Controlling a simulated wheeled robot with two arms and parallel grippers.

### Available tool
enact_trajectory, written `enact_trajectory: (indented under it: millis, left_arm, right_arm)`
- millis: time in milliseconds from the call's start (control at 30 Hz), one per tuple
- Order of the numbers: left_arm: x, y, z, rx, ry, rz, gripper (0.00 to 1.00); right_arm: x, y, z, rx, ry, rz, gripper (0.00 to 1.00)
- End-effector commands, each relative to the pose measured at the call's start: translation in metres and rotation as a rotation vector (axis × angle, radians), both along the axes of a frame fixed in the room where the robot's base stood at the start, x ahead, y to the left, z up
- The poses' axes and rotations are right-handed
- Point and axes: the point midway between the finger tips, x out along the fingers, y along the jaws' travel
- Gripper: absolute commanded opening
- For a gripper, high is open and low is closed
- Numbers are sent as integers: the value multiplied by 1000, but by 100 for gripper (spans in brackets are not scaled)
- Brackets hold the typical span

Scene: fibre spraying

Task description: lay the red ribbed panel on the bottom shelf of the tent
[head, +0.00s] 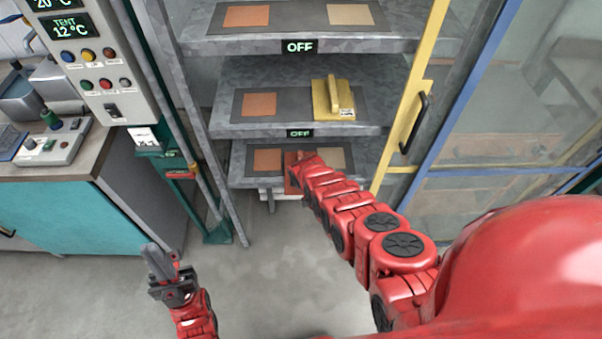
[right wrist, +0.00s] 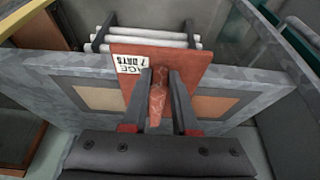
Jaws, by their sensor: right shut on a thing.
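The red ribbed panel (right wrist: 190,62) is in my right gripper (right wrist: 166,85), which is shut on its raised grip. A white label with "7 DAYS" is on the panel's face. In the head view, the panel (head: 291,172) is at the front of the tent's bottom shelf (head: 238,180), partly hidden by my right arm. In the right wrist view it overlaps the shelf edge between the orange and tan squares. I cannot tell whether it touches the shelf. My left gripper (head: 160,262) is low at the left, away from the tent; its finger gap is unclear.
A yellow panel with a handle (head: 333,98) lies on the middle shelf's right side. The tent's yellow-framed door (head: 407,110) stands to the right. A control box (head: 100,60) and a teal bench (head: 70,215) are at the left. White bars (right wrist: 150,38) show beyond the shelf edge.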

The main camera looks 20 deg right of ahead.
Motion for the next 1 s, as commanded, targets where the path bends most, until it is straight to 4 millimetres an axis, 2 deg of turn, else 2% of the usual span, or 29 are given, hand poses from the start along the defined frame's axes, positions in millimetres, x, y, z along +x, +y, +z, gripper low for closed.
enact_trajectory:
  millis: [33, 200, 400, 667, 767, 1000]
  left_arm:
    - [0, 0, -23, 0, 0, 0, 0]
    - [0, 0, -57, 0, 0, 0, 0]
    - [0, 0, -80, 0, 0, 0, 0]
    - [0, 0, -89, 0, 0, 0, 0]
    - [0, 0, -103, 0, -1, 0, 0]
    - [-1, 0, -153, 0, 0, 0, 0]
  right_arm:
    - [12, -3, -8, 0, -10, -1, 0]
    - [35, -9, -7, -1, -7, -1, 0]
    - [50, -13, -2, 0, -8, 1, 0]
    - [56, -15, 0, 0, -7, 0, 0]
    - [61, -17, -4, 1, -7, -1, 0]
    - [82, -23, -8, 0, -11, -2, 0]
